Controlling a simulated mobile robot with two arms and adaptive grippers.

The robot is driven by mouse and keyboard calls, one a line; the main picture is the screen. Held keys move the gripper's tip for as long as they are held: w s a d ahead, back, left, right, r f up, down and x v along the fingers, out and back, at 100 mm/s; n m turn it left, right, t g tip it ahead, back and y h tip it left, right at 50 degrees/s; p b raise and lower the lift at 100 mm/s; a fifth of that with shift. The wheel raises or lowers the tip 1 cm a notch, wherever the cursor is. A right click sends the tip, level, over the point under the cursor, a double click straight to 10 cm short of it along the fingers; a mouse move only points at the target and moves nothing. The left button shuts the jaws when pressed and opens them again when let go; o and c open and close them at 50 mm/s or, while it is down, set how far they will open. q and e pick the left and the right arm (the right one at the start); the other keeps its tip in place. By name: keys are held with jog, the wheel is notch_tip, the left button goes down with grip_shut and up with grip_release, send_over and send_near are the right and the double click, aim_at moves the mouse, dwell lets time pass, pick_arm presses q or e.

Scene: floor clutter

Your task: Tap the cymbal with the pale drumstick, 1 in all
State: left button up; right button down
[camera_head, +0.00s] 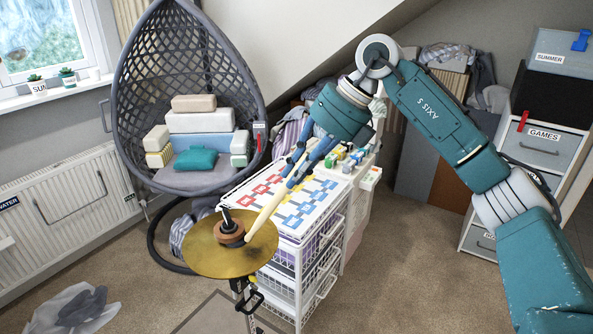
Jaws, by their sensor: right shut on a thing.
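The cymbal (205,257) is a brass-coloured disc on a stand, with a brown felt and a dark wing nut at its centre. It is in the lower left middle of the head view. My right gripper (299,176) is shut on the pale drumstick (268,212), above and to the right of the cymbal. The stick slants down to the left, and its tip overlaps the cymbal's surface just right of the centre. I cannot tell whether the tip touches the metal. My left gripper is out of view.
A white wire drawer trolley (318,275) with a colourful patterned top (290,200) stands right behind the cymbal. A grey hanging chair (130,100) with boxes and cushions is behind left. A bag (75,308) lies on the carpet at lower left. Drawers (545,140) stand at right.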

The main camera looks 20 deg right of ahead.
jog(key=shift+f, duration=0.6)
jog(key=shift+f+b, duration=0.7)
jog(key=shift+f, duration=0.05)
jog(key=shift+r+p, duration=1)
jog(key=shift+r, duration=0.1)
notch_tip(320, 180, up, 6)
jog(key=p, duration=0.5)
jog(key=shift+p, duration=0.35)
jog(key=shift+f, duration=0.1)
